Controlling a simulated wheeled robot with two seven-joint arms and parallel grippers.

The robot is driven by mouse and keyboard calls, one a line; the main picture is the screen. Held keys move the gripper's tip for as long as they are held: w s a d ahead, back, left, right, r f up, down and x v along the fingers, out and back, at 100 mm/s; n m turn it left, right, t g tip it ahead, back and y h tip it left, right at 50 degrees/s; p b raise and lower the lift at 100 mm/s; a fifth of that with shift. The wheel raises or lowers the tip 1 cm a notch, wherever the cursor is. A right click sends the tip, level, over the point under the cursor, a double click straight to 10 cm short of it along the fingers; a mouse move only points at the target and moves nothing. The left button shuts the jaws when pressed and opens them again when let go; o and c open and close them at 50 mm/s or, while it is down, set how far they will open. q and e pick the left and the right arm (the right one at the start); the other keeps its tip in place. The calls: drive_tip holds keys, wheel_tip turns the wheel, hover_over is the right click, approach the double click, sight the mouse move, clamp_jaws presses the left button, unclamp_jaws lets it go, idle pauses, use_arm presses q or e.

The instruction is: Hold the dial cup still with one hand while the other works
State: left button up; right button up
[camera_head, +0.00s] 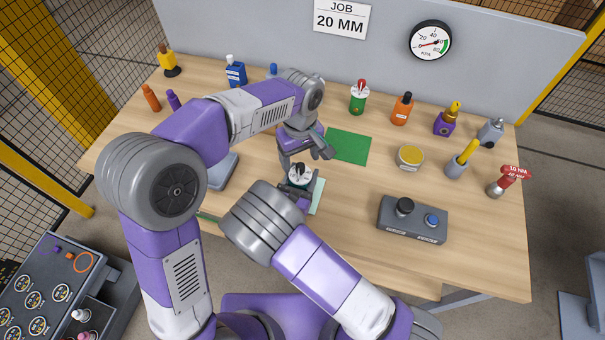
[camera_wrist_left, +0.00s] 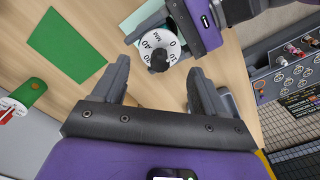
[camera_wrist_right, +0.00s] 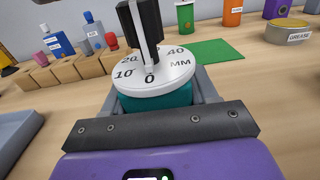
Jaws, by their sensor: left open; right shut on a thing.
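The dial cup is a teal cup with a white dial top marked in MM and a black knob; it stands upright near the table's front edge in the head view (camera_head: 300,178). In the right wrist view the dial cup (camera_wrist_right: 157,82) sits between my right gripper's fingers (camera_wrist_right: 158,100), which are shut on its body. The white line on the knob appears toward 0. My left gripper (camera_head: 305,158) is open and empty just above the cup. In the left wrist view the dial (camera_wrist_left: 160,45) lies beyond the open left fingers (camera_wrist_left: 160,75), apart from them.
A pale green mat (camera_head: 317,196) lies by the cup, and a darker green mat (camera_head: 347,147) lies bare behind. A grey box with knobs (camera_head: 410,222) stands to the right. A grease tin (camera_head: 410,156) and several bottles and tools line the back. A sign reads JOB 20 MM (camera_head: 341,18).

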sight(300, 165)
use_arm(q)
drive_tip(key=shift+f, duration=1.85)
